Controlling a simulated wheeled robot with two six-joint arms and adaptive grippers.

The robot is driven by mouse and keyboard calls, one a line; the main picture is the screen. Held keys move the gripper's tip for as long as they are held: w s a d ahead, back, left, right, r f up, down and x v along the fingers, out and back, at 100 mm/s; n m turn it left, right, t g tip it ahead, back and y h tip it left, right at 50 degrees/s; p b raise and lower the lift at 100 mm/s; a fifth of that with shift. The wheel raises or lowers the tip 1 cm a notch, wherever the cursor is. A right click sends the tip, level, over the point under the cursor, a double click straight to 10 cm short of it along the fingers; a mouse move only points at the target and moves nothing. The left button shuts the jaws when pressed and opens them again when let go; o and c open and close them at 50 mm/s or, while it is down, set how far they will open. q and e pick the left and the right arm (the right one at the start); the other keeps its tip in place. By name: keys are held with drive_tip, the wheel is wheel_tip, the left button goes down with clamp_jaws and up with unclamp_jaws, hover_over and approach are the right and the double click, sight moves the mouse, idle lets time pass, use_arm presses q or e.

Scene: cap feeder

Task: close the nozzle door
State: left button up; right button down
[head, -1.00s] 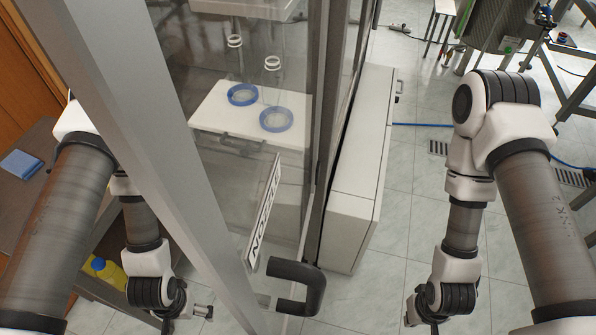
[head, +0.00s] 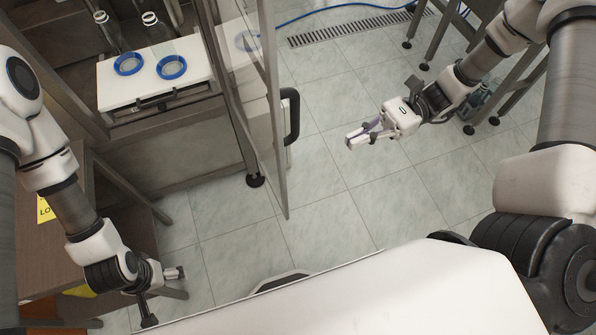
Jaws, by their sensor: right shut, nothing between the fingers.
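The nozzle door (head: 281,165) is a tall clear panel with a metal edge. It is seen almost edge-on and stands out at an angle from the machine frame, open. Its black handle (head: 292,115) is on the right face. My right gripper (head: 350,140) is shut and empty. In the picture it is to the right of the handle and a little lower, with floor showing between them. My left gripper (head: 165,297) is at the lower left, away from the door, with its fingers apart and nothing seen between them. The door's label is not readable from here.
Inside the machine, a white platform (head: 115,92) carries two blue rings (head: 171,67), with bottles behind. A brown table (head: 50,255) stands at the left. Metal stands (head: 480,60) are at the upper right. Tiled floor (head: 330,190) is clear between the door and my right arm.

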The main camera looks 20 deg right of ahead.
use_arm(q)
drive_tip(key=r+p, duration=0.1)
drive_tip(key=r, duration=0.1)
drive_tip(key=r+p, duration=0.1)
drive_tip(key=p, duration=0.1)
drive_tip(key=r+p, duration=0.1)
drive_tip(key=r, duration=0.1)
drive_tip(key=shift+w+d+r, duration=0.15)
drive_tip(key=shift+w+r, duration=0.1)
drive_tip(key=shift+r, duration=0.05)
use_arm(e)
drive_tip(key=a+r, duration=0.2)
drive_tip(key=a, duration=1)
drive_tip(key=shift+a+r+t, duration=0.25)
drive_tip(key=shift+a+t, duration=0.05)
use_arm(q)
drive_tip(key=shift+w, duration=0.1)
use_arm(e)
drive_tip(key=shift+w+f, duration=0.1)
